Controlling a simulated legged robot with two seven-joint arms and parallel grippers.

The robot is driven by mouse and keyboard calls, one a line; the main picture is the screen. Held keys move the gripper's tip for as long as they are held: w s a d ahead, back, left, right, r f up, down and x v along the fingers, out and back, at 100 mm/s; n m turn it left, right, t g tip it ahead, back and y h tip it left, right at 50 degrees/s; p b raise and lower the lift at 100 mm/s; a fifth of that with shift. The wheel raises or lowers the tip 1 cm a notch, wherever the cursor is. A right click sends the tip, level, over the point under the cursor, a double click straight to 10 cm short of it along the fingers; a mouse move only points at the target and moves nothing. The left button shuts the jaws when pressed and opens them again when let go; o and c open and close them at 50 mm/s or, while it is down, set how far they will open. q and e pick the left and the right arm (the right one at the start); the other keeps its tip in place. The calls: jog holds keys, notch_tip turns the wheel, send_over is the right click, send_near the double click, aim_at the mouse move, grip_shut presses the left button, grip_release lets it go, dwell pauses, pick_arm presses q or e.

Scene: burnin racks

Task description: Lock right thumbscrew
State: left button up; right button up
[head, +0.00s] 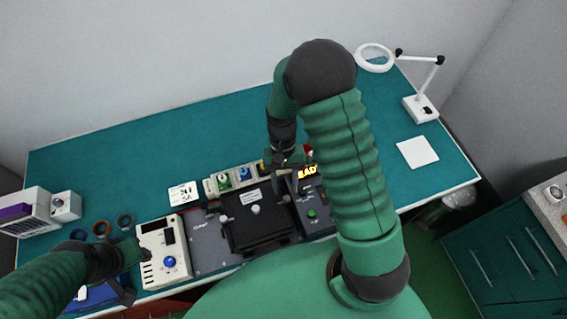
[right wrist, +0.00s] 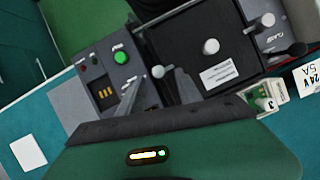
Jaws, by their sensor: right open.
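A black module (head: 252,226) with a white label sits in the grey fixture on the bench. In the right wrist view, a pale round thumbscrew knob (right wrist: 158,71) stands at the module's edge near the panel with the green button. My right gripper (head: 283,190) is open above this edge. In the wrist view its two grey fingers (right wrist: 160,79) appear on either side of the knob; contact cannot be told. Two more pale knobs show, one on the module (right wrist: 211,46) and one beyond it (right wrist: 267,20). My left gripper (head: 138,252) is by the beige device; its jaws are unclear.
The control panel (head: 311,214) with a green button is right of the module. A beige device (head: 166,262) with a blue knob stands left. Small coloured modules (head: 222,182) line the back. A lamp (head: 421,108) and white sheet (head: 417,152) are at right. The bench's rear left is clear.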

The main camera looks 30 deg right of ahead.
jog(key=b+v, duration=0.1)
jog(key=v, duration=1.2)
jog(key=shift+r+b, duration=0.3)
jog(key=shift+b, duration=0.1)
jog(key=n+t+h+b, duration=0.2)
jog(key=n+t+b, duration=0.3)
jog(key=t+b, duration=0.2)
send_over(280, 203)
jog(key=shift+d+f, duration=0.15)
jog(key=shift+f, duration=4.7)
jog(key=shift+s, duration=0.15)
